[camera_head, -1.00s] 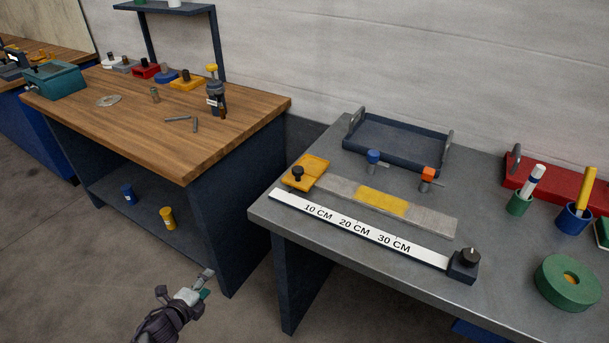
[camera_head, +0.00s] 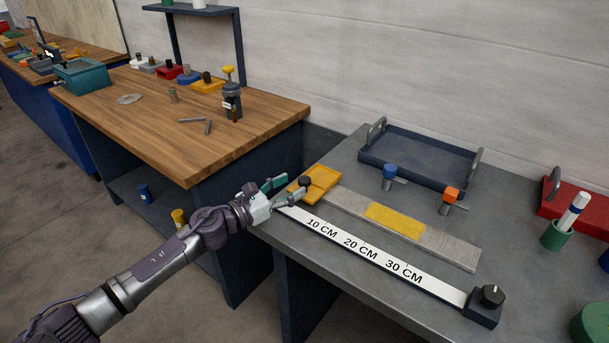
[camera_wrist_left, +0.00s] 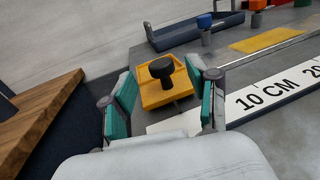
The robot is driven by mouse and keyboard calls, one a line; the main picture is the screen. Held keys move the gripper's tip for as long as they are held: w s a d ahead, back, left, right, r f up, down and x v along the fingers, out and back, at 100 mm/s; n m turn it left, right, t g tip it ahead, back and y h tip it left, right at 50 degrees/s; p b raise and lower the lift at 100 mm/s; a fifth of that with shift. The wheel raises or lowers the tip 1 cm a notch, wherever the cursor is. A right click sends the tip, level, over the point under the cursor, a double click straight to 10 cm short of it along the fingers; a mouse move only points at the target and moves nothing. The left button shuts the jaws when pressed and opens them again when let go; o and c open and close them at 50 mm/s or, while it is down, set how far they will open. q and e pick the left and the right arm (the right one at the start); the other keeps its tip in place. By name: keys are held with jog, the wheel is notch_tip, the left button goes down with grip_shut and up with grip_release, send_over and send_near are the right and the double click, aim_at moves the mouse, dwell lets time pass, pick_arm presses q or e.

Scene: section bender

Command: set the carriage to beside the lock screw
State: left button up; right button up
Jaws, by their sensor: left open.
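The carriage is a yellow block (camera_head: 322,180) with a black knob (camera_head: 305,182), at the left end of the ruler rail. In the left wrist view the carriage (camera_wrist_left: 152,98) and its knob (camera_wrist_left: 161,69) show between the fingers. My left gripper (camera_head: 288,191) is open at the carriage's left side, with its fingers on either side of the line to the knob; I cannot tell if they touch it. The lock screw (camera_head: 492,296) is a black knob on a dark block at the rail's right end. My right gripper is not in view.
The white scale (camera_head: 362,246) marked 10, 20 and 30 CM runs between the carriage and the lock screw. Behind it lies a grey bar with a yellow zone (camera_head: 395,220). A blue-topped post (camera_head: 389,176), an orange-topped post (camera_head: 450,200) and a dark tray (camera_head: 420,157) stand farther back.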

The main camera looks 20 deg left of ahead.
aim_at(299, 182)
pick_arm(q)
jog(key=x, duration=0.5)
grip_shut()
dwell(0.3)
